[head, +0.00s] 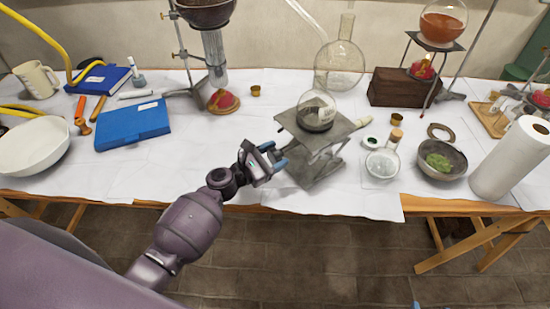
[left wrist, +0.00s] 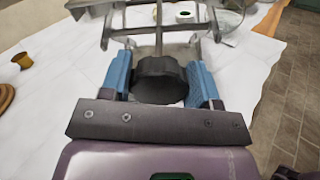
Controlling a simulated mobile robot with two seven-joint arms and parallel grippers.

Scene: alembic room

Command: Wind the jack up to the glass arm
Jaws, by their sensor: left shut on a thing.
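The lab jack (head: 318,135) stands near the table's front edge with its grey top plate raised on crossed legs. A round clear flask (head: 316,100) sits on the plate with something dark at its base. My left gripper (head: 272,160) is at the jack's front left. In the left wrist view its blue fingers are shut on the jack's black knob (left wrist: 159,78), one on each side. A slanting glass tube (head: 305,13), perhaps the glass arm, shows above and behind the jack. A blue tip at the bottom edge looks like my right gripper (head: 415,305); its jaws are hidden.
A large glass vessel (head: 339,65) stands behind the jack. A stoppered flask (head: 382,162), a bowl with green matter (head: 441,158) and a paper roll (head: 512,160) stand to the right. A blue case (head: 133,125) lies left. White table covering is bare left of the jack.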

